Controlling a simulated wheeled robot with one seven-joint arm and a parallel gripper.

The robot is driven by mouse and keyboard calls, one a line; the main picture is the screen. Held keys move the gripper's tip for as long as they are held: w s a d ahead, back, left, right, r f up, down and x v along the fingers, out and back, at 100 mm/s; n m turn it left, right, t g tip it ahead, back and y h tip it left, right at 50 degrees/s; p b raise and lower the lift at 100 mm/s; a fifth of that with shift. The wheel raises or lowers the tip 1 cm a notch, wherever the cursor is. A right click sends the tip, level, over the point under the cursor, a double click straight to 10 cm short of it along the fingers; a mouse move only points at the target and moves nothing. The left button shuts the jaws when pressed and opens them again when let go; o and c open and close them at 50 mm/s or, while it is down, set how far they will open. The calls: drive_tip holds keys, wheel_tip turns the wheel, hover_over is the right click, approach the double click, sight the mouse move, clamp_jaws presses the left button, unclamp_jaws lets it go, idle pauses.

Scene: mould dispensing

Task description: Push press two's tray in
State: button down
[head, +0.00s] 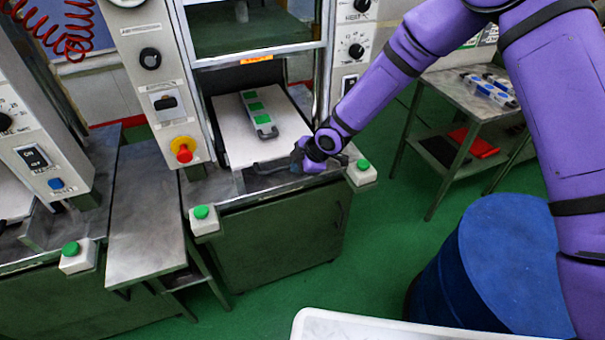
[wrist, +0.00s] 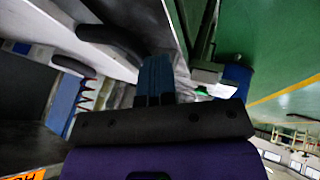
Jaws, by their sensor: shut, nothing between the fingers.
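In the head view the middle press holds a pale tray (head: 234,143) between its columns. A grey mould with green patches (head: 257,113) lies on the tray. A dark handle (head: 268,166) is at the tray's front edge. My gripper (head: 300,160) is shut and empty at the right end of this handle, by the front edge; whether it touches the handle or tray I cannot tell. In the wrist view the shut blue fingers of my gripper (wrist: 156,78) point toward a pale panel edge, beside a dark curved handle piece (wrist: 108,40).
Green buttons on white boxes flank the press front, right (head: 363,173) and left (head: 203,219). A red and yellow stop knob (head: 184,150) is on the left column. A blue barrel (head: 495,265) stands at right, a side table (head: 470,98) behind it. Green floor between is clear.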

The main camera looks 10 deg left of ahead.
drive_tip(key=w+a, duration=0.1)
drive_tip(key=w, duration=0.1)
drive_tip(key=w+a, duration=0.1)
drive_tip(key=w, duration=0.1)
drive_tip(key=shift+a+r, duration=0.1)
drive_tip(key=shift+a, duration=0.05)
drive_tip(key=shift+r, duration=0.1)
idle(0.3)
